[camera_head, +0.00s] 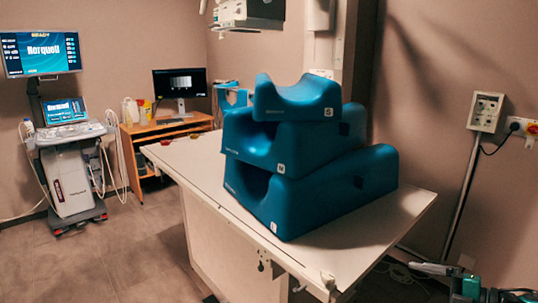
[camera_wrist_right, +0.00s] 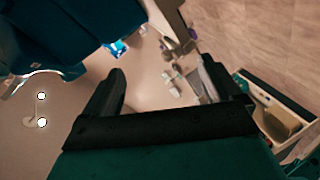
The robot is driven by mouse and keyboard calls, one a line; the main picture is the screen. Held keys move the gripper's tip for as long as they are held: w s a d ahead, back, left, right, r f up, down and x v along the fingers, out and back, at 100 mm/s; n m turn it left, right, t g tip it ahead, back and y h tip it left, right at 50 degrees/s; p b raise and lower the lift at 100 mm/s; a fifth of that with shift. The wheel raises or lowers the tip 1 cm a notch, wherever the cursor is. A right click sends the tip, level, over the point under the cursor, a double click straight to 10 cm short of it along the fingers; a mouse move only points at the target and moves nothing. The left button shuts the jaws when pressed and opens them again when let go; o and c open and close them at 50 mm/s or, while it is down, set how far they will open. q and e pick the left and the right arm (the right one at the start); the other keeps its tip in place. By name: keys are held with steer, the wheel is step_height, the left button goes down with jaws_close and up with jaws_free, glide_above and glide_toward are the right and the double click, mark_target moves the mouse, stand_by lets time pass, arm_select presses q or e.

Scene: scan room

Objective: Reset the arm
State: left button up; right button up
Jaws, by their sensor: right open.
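My right gripper shows in the right wrist view (camera_wrist_right: 160,78) with its two dark fingers spread wide apart and nothing between them. Part of it also shows at the bottom right corner of the head view (camera_head: 435,269), to the right of the table and clear of it. My left gripper is in neither view.
A white table (camera_head: 372,238) bears a stack of three blue foam supports (camera_head: 315,190); blue foam also shows at upper left in the wrist view (camera_wrist_right: 75,25). An ultrasound cart (camera_head: 70,180) and a wooden desk (camera_head: 165,128) stand left. Floor at left is clear.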

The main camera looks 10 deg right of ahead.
steer(key=s+a+f+m+t+h, duration=0.2)
steer(key=s+a+f+m+h, duration=0.3)
steer(key=a+f+m, duration=0.6)
steer(key=s+a+f+m+g+h, duration=0.1)
steer(key=s+a+f+m, duration=0.1)
steer(key=a, duration=0.5)
steer(key=s+a+f+m+g, duration=0.2)
steer(key=s+a+m, duration=0.2)
steer(key=a, duration=0.3)
steer(key=shift+a+f+h, duration=0.15)
steer(key=shift+f+h, duration=0.2)
steer(key=shift+h, duration=0.05)
